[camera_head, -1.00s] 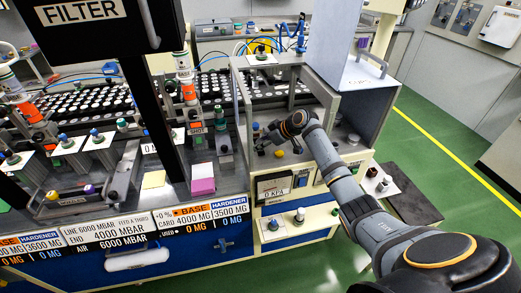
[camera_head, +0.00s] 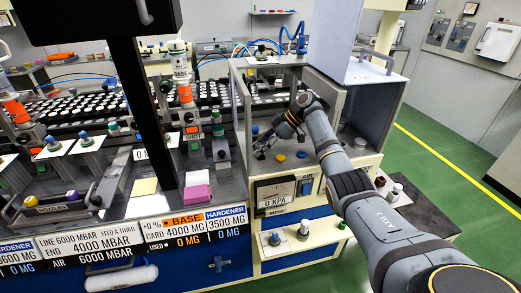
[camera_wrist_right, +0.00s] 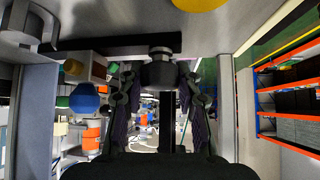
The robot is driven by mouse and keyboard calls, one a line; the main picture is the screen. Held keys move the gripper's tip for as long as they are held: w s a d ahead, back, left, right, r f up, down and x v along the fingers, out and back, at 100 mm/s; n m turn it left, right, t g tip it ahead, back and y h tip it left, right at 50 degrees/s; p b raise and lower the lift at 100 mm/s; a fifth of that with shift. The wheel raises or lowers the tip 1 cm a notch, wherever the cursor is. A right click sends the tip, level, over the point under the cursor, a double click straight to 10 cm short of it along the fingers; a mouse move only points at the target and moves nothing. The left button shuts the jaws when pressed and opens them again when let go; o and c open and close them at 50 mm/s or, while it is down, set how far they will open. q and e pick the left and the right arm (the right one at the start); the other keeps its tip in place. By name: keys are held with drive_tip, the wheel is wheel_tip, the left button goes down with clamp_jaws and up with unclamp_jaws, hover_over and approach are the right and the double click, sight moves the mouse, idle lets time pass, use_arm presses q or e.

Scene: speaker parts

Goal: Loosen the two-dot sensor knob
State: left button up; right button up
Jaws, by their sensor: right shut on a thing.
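My right gripper (camera_head: 262,150) is inside the open-fronted grey chamber (camera_head: 240,100), low and toward its left side. In the right wrist view its fingers (camera_wrist_right: 160,95) stand either side of a dark round knob-like part (camera_wrist_right: 160,72), and the gripper is shut on it. A light grey cap (camera_wrist_right: 160,51) and a dark flat bar (camera_wrist_right: 115,45) show just beyond that part. I cannot make out any dots, so I cannot tell whether this is the two-dot sensor knob. My left gripper is in neither view.
A gauge reading 0 KPA (camera_head: 275,197) is below. Chamber walls stand close around my arm. Knobs (camera_head: 303,229) line the lower shelf.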

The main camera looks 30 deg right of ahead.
sight(261, 144)
drive_tip(key=shift+f, duration=0.1)
drive_tip(key=o, duration=1.2)
wheel_tip(261, 144, up, 10)
drive_tip(key=shift+r, duration=0.1)
